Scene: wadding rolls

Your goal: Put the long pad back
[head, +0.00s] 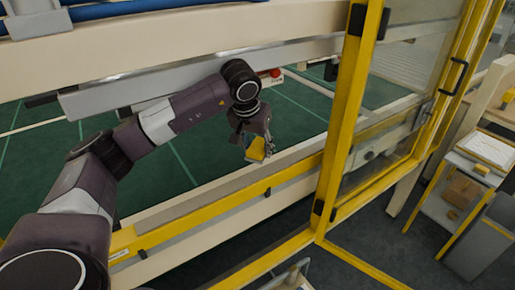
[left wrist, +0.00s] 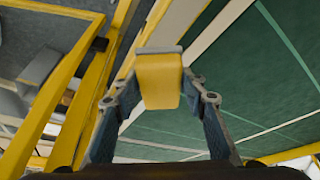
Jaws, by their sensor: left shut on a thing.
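My left gripper (head: 262,148) is shut on a yellow pad (head: 255,149) with a grey edge. In the left wrist view the yellow pad (left wrist: 158,80) sits between the fingers of the gripper (left wrist: 158,98), its grey strip across the top. Its full length cannot be told from these views. The gripper hangs over the green bed (head: 190,150), above and behind the cream front rail (head: 220,200). My right gripper is not in view.
A yellow-framed glazed door (head: 345,120) stands open right of the gripper. A cream beam (head: 180,40) crosses above my arm. A small red button (head: 275,73) is on the beam behind the gripper. A shelf cart (head: 475,170) with a cardboard box stands at right.

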